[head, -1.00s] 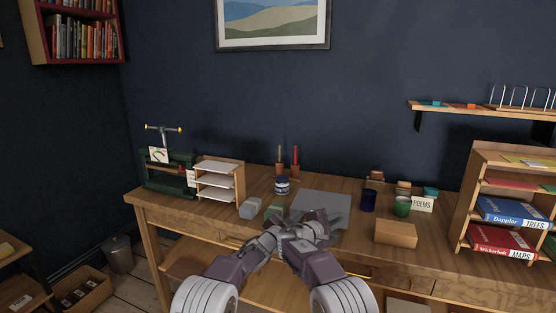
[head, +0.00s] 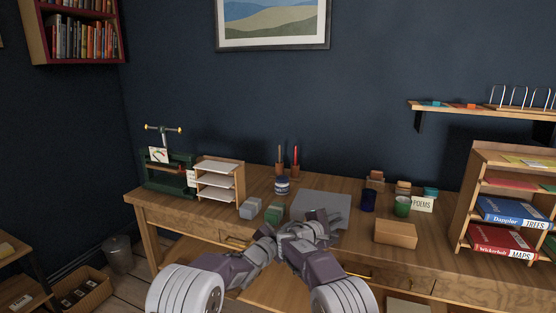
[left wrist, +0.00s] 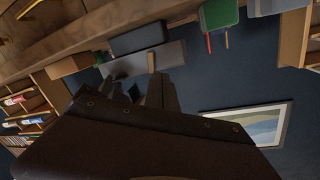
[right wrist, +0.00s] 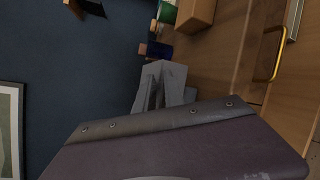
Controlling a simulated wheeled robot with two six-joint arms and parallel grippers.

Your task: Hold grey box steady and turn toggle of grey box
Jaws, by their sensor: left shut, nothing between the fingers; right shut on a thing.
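A wide, flat-topped grey box (head: 328,203) lies on the desk ahead of my grippers; it also shows in the left wrist view (left wrist: 165,55). My right gripper (head: 322,216) is at its near right part and shut on it; my arm hides the exact contact. The right wrist view shows the fingers (right wrist: 160,88) close together. My left gripper (head: 268,230) is shut and empty, left of the right gripper and apart from the box. Its fingers (left wrist: 160,90) show in the left wrist view.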

